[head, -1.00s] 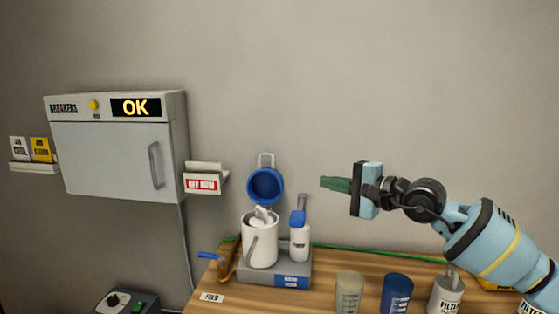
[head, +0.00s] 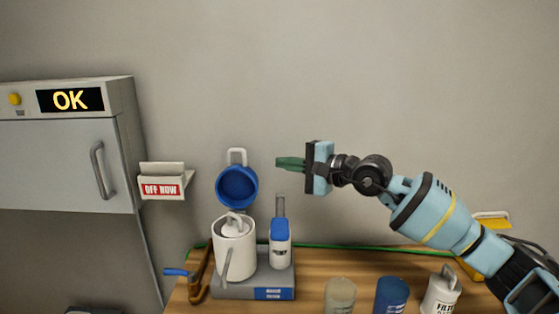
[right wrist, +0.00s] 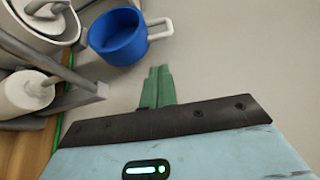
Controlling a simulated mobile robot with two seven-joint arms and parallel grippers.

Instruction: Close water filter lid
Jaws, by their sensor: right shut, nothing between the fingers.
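The water filter is a white canister (head: 234,250) on a grey base (head: 228,290) on the wooden table. Its blue lid (head: 237,186) stands open above and behind the canister, with a white handle loop on top. In the right wrist view the lid (right wrist: 118,38) is at the upper left, its white handle pointing right. The canister (right wrist: 40,22) shows at the top left corner. My right gripper (head: 278,163) is shut and empty, pointing left, to the right of the lid and apart from it. Its green fingers (right wrist: 157,86) show together in the right wrist view. My left gripper is not in view.
A blue-and-white pump unit (head: 280,243) with an upright grey lever stands right of the canister. A beige cup (head: 340,295), a blue cup (head: 391,295) and a white filter cartridge (head: 441,293) stand along the table.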

